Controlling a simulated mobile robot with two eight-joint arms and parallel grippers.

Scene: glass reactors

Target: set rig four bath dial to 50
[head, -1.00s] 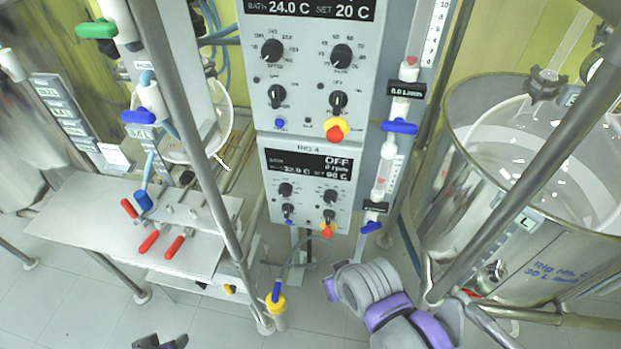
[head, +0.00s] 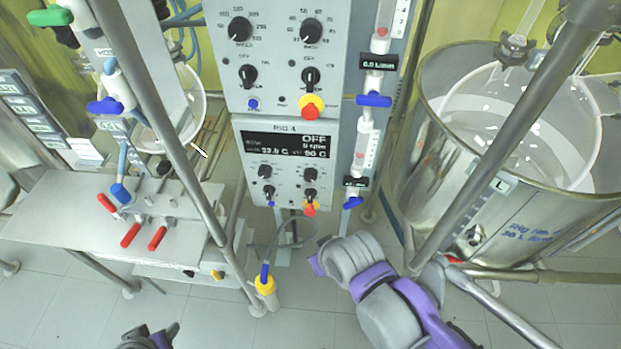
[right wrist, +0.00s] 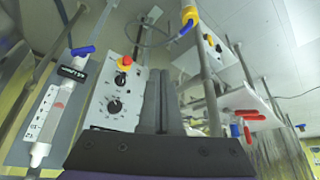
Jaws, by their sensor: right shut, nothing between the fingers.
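The rig four panel (head: 287,160) is the lower grey box in the head view. Its display (head: 285,148) reads OFF, 0 rpm, and a set value that looks like 90 C. Below are an upper left dial (head: 265,171), an upper right dial (head: 310,174) and two smaller lower knobs; their labels are too small to read. My right gripper (right wrist: 155,85) is shut and empty in the right wrist view, in front of a dial panel (right wrist: 112,100), touching no dial that I can see. My left gripper (head: 148,337) shows only partly at the bottom edge.
Another rig panel (head: 275,60) is above. A flowmeter column (head: 368,140) stands at the right, then a steel vessel (head: 510,170). A metal post (head: 170,130) and bench (head: 60,220) are left.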

